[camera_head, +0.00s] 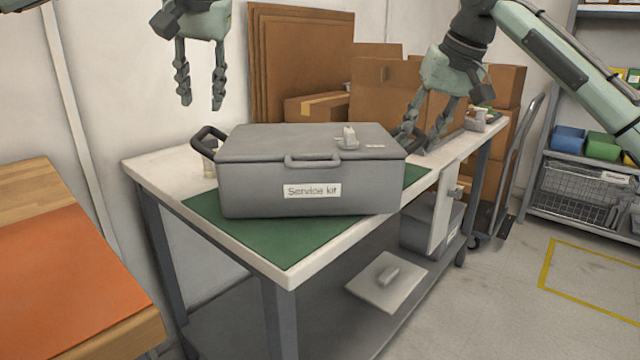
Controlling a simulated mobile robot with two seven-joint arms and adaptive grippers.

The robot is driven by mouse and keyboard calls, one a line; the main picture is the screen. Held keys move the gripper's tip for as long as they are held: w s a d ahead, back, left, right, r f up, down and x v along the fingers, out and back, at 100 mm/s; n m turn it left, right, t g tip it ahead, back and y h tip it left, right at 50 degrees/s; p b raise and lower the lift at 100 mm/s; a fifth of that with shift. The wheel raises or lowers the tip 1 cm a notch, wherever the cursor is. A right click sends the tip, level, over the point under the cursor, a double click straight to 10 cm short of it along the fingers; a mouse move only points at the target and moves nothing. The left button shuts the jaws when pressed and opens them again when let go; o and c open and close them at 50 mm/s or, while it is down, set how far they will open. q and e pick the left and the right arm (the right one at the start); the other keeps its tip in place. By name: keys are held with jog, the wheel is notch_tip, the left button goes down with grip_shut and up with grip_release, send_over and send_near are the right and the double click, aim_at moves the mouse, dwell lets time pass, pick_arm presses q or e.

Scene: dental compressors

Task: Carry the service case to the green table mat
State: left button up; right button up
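The grey service case (250,190), labelled "Service kit", sits upright on the green table mat (290,242) on the white-topped table. Mat shows in front of it and past its left and right ends. A dark loop handle (201,136) sticks out at its left end. My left gripper (201,105) is open and empty, above and behind that handle, apart from the case. My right gripper (422,143) is beside the case's right end, its two fingers spread. The right handle is mostly hidden there, and I cannot tell whether the fingers touch it.
An orange mat (65,275) lies on a wooden table at the left. Cardboard boxes (380,95) stand behind the white table (160,170). A lower shelf holds a pale panel (387,282). A rack with bins (585,185) stands at the right, with open floor before it.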

jog(key=shift+r, duration=0.1)
jog(key=shift+s+d+r, duration=0.1)
jog(key=shift+r, duration=0.15)
pick_arm(q)
jog(key=v, duration=0.3)
pick_arm(e)
jog(key=v, duration=1.1)
jog(key=shift+r, duration=0.15)
pick_arm(q)
jog(key=shift+f, duration=0.1)
pick_arm(e)
jog(key=shift+s+d, duration=0.1)
jog(key=shift+d, duration=0.05)
